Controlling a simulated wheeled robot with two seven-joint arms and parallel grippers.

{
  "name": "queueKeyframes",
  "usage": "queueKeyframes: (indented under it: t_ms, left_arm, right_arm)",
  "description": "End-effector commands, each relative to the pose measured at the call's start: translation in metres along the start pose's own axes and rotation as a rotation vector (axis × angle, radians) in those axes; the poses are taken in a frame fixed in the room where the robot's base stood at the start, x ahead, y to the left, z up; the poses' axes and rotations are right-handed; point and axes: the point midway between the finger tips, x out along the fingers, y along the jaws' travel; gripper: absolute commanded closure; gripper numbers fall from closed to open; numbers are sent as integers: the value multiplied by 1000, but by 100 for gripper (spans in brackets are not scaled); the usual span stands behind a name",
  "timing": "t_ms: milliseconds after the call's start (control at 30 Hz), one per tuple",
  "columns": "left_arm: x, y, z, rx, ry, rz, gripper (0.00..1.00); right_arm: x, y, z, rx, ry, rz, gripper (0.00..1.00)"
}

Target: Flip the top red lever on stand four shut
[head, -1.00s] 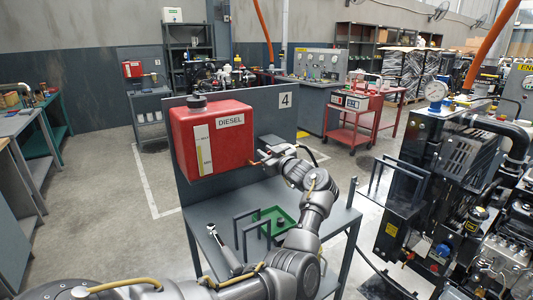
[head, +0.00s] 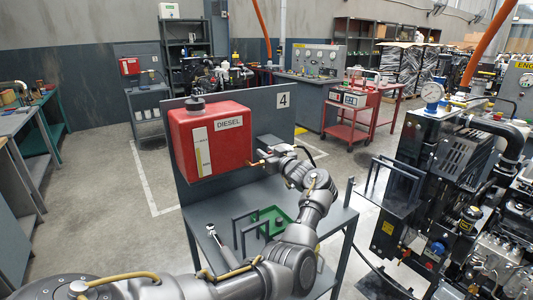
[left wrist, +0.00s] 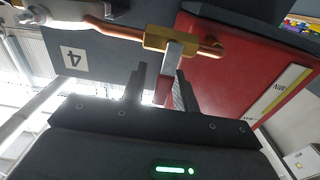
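The red diesel tank (head: 211,158) is mounted on the panel of stand four (head: 265,112). My left gripper (head: 266,160) is at the tank's right side, by the copper pipe; the lever is too small and covered to make out in the head view. In the left wrist view, a brass valve (left wrist: 168,40) sits on the copper pipe. A pale metal lever arm (left wrist: 172,56) runs from it between the fingers of my left gripper (left wrist: 158,88), with a red patch behind that may be its handle or the tank. The fingers stand apart; contact is unclear.
A green tray (head: 268,222) and dark upright handles are on the stand's shelf (head: 205,215) below the arm. A black engine unit (head: 430,160) stands close at right. Grey floor is free at left.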

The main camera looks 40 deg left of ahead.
Motion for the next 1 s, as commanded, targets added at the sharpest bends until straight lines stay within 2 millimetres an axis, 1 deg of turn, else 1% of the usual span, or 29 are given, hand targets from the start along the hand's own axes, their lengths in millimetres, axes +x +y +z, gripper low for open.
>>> queueKeyframes:
  t_ms: [267, 367, 467, 800, 900, 1000]
  left_arm:
    - [0, 0, 0, -1, 0, 0, 65]
    - [-4, 0, 1, -2, 0, 1, 65]
    - [-15, 1, 2, -2, 1, 2, 65]
    - [-81, 1, 3, -4, -1, 2, 65]
    - [-95, 1, 2, -2, -1, 2, 65]
    - [-104, 0, 1, -2, -1, 1, 65]
  right_arm:
    - [0, 0, -1, 0, 1, 0, 64]
    - [2, 0, 0, 0, 1, 0, 64]
    - [6, 0, 0, 0, 1, 0, 64]
    - [23, -2, 1, 1, 2, -2, 64]
    - [26, -2, 1, 1, 2, -2, 64]
    - [28, -2, 1, 1, 2, -2, 64]
